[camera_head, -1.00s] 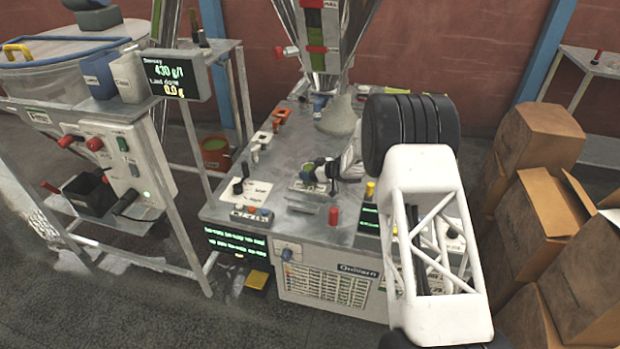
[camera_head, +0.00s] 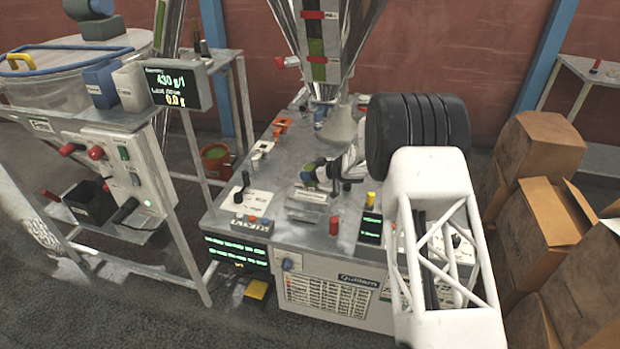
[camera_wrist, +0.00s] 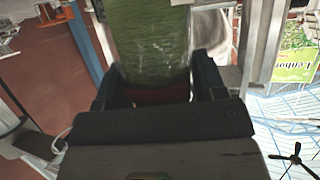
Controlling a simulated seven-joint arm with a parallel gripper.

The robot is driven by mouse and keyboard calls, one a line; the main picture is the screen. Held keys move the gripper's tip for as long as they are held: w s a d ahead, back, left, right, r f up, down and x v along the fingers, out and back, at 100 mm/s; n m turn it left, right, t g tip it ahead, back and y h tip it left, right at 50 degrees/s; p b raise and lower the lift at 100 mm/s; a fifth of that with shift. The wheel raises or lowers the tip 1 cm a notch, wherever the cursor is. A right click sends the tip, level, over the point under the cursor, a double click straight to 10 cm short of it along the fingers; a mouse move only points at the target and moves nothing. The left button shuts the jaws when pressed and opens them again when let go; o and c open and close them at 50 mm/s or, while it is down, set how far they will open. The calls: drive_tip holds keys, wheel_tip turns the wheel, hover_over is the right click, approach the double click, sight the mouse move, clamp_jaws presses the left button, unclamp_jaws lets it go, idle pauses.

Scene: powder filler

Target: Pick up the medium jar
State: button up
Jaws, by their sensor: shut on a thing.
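A jar with green contents (camera_wrist: 150,45) fills the top middle of the wrist view, with a dark red part at its near end. I take it to be the medium jar, though its full shape is cut off. My gripper (camera_wrist: 150,92) is shut on it, one dark blue finger on each side. In the head view my gripper (camera_head: 320,172) is small, above the metal bench, with the green of the jar (camera_head: 308,173) at its tip. My arm hides part of the bench's right side.
The filler's hopper spout (camera_head: 340,125) stands behind the gripper. A metal platform (camera_head: 308,202), a red button (camera_head: 334,227) and a yellow button (camera_head: 371,200) are on the bench (camera_head: 290,165). Cardboard boxes (camera_head: 540,215) stack at right. A dosing display (camera_head: 170,88) stands left.

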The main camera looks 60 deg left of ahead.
drive_tip(key=shift+r, duration=2.85)
drive_tip(key=w+d+f+m+t, duration=0.1)
drive_tip(key=w+d+m+t, duration=0.2)
drive_tip(key=w+d, duration=0.6)
drive_tip(key=w+d+f+m+t+y, duration=0.1)
drive_tip(key=w+d+f+m+t, duration=0.1)
drive_tip(key=w+d, duration=0.8)
drive_tip(key=w+d+f+m+t, duration=0.1)
drive_tip(key=w+d+m+t, duration=0.3)
drive_tip(key=w+d, duration=0.6)
drive_tip(key=shift+w+f+t+y, duration=0.25)
drive_tip(key=shift+w+t+y, duration=0.25)
drive_tip(key=shift+w, duration=0.7)
drive_tip(key=shift+m, duration=0.3)
